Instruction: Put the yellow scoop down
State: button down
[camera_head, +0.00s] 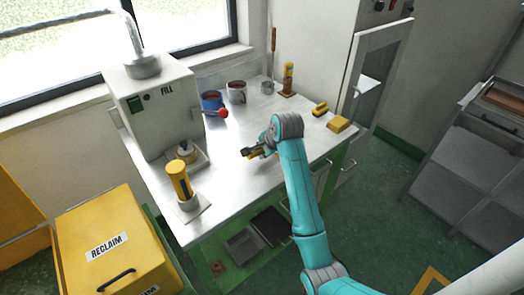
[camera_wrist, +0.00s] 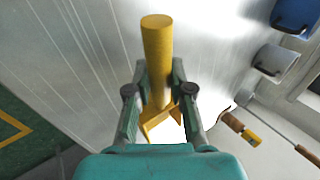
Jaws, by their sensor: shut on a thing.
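The yellow scoop (camera_wrist: 157,50) is between the fingers of my gripper (camera_wrist: 159,85) in the wrist view. Its round handle points up the picture, past the fingertips, and its flared yellow end lies back towards the palm. My gripper is shut on it. In the head view my gripper (camera_head: 257,151) is over the middle of the metal table (camera_head: 235,175), with a small bit of the yellow scoop (camera_head: 246,152) showing at its tip. The rest is hidden by the gripper. I cannot tell whether the scoop touches the table.
A FILL machine (camera_head: 158,105) stands left, with a yellow cylinder (camera_head: 179,181) in front. The table's front-middle is bare.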

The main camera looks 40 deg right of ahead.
jog(key=c, duration=1)
grip_release()
jog(key=shift+c, duration=0.2)
jog(key=v, duration=1.2)
